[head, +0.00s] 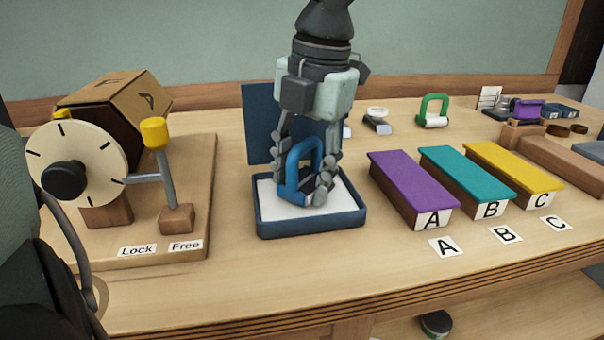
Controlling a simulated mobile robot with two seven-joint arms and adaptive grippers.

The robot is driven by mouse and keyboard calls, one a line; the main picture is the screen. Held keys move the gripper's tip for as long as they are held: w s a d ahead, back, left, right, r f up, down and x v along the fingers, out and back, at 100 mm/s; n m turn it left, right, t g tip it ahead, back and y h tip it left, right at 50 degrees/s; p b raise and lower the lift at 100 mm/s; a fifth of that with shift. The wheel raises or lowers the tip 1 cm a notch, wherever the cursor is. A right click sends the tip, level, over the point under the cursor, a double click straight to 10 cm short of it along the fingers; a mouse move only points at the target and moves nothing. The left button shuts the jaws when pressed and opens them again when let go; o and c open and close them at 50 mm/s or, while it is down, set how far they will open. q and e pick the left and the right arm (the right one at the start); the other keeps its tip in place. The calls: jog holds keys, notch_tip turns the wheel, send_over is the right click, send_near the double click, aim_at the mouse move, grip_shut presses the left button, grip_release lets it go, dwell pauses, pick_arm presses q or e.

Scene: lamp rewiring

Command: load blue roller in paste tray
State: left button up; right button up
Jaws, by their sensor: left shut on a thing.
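The blue roller (293,172) has a blue looped handle and stands upright in the paste tray. The paste tray (312,225) is a shallow dark-blue tray with a white paste bed and a raised blue lid at its back. My left gripper (318,184) points straight down over the tray, its fingers shut on the blue roller. The roller's lower end is at the white paste; the fingers partly hide it, so I cannot tell whether it touches. My right gripper is not in view.
Purple (412,185), teal (465,172) and yellow (513,165) blocks stand right. A green-handled roller (433,112) stands behind them. Bare table lies in front of the tray.

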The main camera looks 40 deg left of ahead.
aim_at(302, 144)
pick_arm(q)
jog(key=shift+r+p, duration=0.9)
jog(key=shift+r, duration=2.4)
